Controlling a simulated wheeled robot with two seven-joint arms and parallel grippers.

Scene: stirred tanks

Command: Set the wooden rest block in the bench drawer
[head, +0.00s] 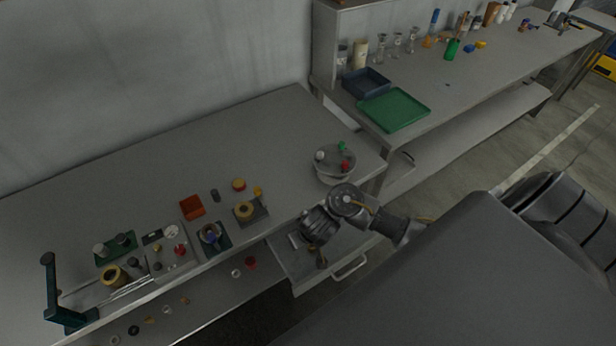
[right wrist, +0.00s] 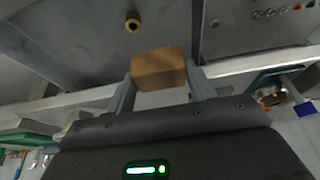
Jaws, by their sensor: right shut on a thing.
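The wooden rest block (right wrist: 158,68) is a plain brown block held between the two fingers of my right gripper (right wrist: 161,76) in the right wrist view. In the head view my right gripper (head: 312,238) is over the open bench drawer (head: 296,272), and I cannot make out the block there. The drawer is pulled out from under the bench, with a pale bar handle (head: 350,268) on its front. A small brass-coloured ring (right wrist: 132,22) shows beyond the block in the wrist view. The gap between block and drawer floor is hard to judge. My left gripper is not in view.
A lower shelf (head: 215,290) holds loose pieces left of the drawer. A green tray (head: 394,109) lies on the far bench.

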